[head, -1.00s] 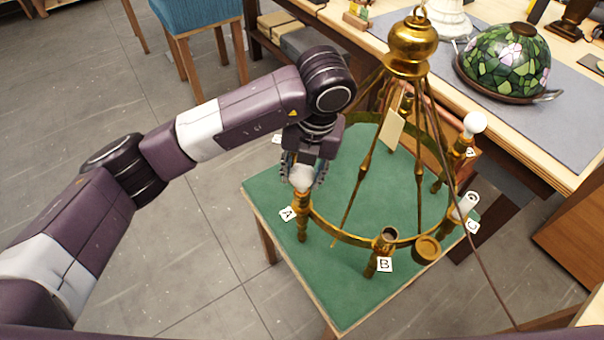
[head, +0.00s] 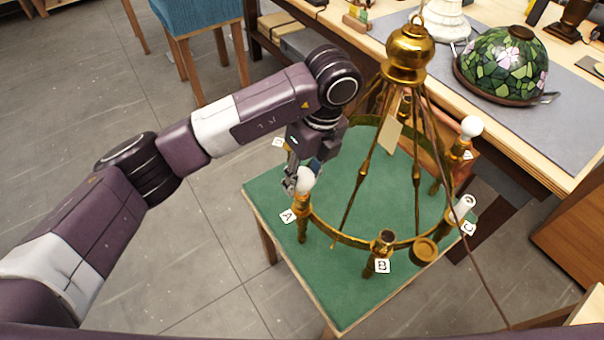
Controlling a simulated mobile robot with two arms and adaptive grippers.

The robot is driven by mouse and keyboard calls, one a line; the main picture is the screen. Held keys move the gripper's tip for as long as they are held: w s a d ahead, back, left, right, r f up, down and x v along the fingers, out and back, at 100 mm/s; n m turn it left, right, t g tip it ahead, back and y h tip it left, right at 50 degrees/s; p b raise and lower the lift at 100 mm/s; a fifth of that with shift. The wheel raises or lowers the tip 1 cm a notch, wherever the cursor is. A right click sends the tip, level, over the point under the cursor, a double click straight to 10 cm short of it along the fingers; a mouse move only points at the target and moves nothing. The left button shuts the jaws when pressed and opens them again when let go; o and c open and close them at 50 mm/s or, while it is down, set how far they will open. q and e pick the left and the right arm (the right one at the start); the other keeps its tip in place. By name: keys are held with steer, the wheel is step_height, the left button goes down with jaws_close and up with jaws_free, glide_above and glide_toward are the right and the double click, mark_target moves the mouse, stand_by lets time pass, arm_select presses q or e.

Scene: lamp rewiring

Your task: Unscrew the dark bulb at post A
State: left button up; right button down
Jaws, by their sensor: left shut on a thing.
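The brass chandelier (head: 352,240) stands on a green-topped table. Post A (head: 302,226) is at its left, beside a tag marked A (head: 288,216). A pale, whitish bulb (head: 306,180) sits at the top of post A, upright as far as I can see. My left gripper (head: 300,182) comes from above and is shut on this bulb, its fingers around the glass. The bulb's base is partly hidden, so I cannot tell how far it is threaded. My right gripper is not in view.
Post B (head: 384,245) has an open, empty-looking socket, with a round brass cup (head: 424,250) beside it. Post C (head: 464,208) holds a white piece, and another post holds a white bulb (head: 471,126). A cord (head: 470,256) hangs at right. A stained-glass shade (head: 503,62) sits on the workbench.

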arm_select(q)
steer(key=n, duration=0.3)
steer(key=o, duration=1.2)
steer(key=shift+c, duration=0.2)
